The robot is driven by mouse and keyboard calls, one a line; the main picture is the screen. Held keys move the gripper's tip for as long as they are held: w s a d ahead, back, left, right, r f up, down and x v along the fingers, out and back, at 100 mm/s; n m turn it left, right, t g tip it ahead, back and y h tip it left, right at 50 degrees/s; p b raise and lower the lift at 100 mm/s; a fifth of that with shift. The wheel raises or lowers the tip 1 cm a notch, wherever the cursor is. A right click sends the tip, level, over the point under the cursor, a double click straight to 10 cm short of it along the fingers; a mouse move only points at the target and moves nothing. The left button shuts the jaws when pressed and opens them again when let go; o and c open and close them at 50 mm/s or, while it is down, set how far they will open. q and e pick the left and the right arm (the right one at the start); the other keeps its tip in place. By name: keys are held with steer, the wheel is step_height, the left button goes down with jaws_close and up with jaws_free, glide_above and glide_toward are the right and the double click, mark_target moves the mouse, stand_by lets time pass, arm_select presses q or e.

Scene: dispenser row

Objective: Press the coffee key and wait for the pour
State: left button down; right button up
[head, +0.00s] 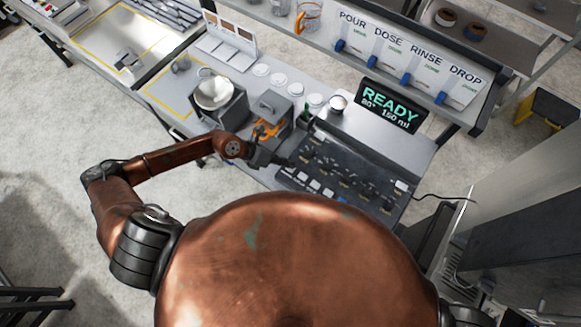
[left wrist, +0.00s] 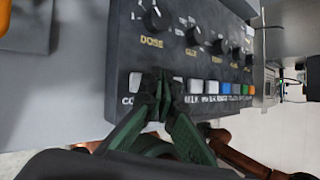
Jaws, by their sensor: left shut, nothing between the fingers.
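The dark control panel (head: 350,170) lies on the bench in the head view, with knobs and a row of keys. In the left wrist view the panel (left wrist: 205,40) shows a knob marked DOSE. The leftmost key, a white one (left wrist: 135,82), has a label starting "CO"; the rest is hidden behind my fingers. My left gripper (head: 284,160) is at the panel's left edge. In the left wrist view its green-black fingers (left wrist: 160,90) are shut and empty, just right of that white key. I cannot tell whether they touch a key. My right gripper is out of view.
A display (head: 391,106) reads READY, 80° and 150 ml. A small white-rimmed cup (head: 338,104) stands left of it. A grey device with orange parts (head: 268,128) and a scale-like unit with a bowl (head: 214,93) stand left of the panel. A lever rack (head: 405,70) is behind.

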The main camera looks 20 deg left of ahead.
arm_select(q)
steer(key=shift+f, duration=0.1)
steer(key=shift+f, duration=0.35)
steer(key=shift+f+b, duration=0.5)
steer(key=shift+b, duration=0.05)
stand_by(0.6)
stand_by(0.3)
steer(key=shift+r+p, duration=0.85)
steer(key=shift+r, duration=0.1)
step_height(320, 180, up, 5)
steer(key=p, duration=0.4)
